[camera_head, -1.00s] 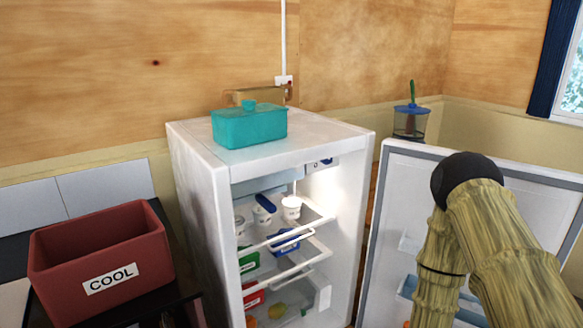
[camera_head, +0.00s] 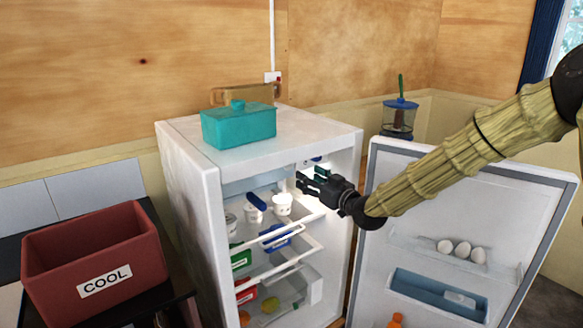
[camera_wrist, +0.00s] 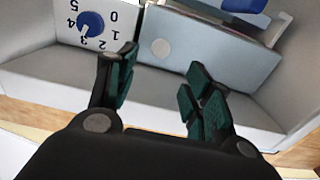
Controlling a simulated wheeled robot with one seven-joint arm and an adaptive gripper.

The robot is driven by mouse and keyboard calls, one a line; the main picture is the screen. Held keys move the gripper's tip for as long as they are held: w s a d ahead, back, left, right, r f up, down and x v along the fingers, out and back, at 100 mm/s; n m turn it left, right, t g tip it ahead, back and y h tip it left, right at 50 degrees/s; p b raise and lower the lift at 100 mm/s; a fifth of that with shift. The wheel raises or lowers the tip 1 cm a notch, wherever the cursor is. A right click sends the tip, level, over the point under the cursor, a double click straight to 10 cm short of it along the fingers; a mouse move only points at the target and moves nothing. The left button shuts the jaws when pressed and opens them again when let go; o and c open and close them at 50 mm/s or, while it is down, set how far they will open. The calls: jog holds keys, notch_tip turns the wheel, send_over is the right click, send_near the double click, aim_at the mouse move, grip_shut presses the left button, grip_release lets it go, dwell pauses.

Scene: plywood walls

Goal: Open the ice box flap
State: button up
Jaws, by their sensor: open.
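The ice box flap (camera_head: 242,186) is a pale blue-grey panel at the top inside the open fridge (camera_head: 180,185), partly hidden by my gripper in the head view. In the wrist view, the flap (camera_wrist: 215,50) looks shut and has a round whitish spot. A white panel with a blue dial (camera_wrist: 90,24) and upside-down numbers sits beside it. My gripper (camera_head: 303,182) is at the fridge opening, in front of the upper compartment. In the wrist view, my gripper (camera_wrist: 160,72) is open and empty, its fingers pointing toward the flap and apart from each other.
The fridge door (camera_head: 480,215) stands wide open at right, with eggs (camera_head: 460,250) in its rack. White cups (camera_head: 282,204) and tubs stand on shelves below the flap. A teal box (camera_head: 238,126) is on top. A red COOL bin (camera_head: 95,255) stands at left.

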aim_at(291, 167)
jog(key=p+x, duration=0.2)
jog(key=x, duration=0.8)
jog(key=shift+w+a+f+p, duration=0.15)
jog(key=shift+w+p, duration=0.05)
jog(key=shift+p, duration=0.2)
jog(key=shift+c, duration=0.4)
grip_shut()
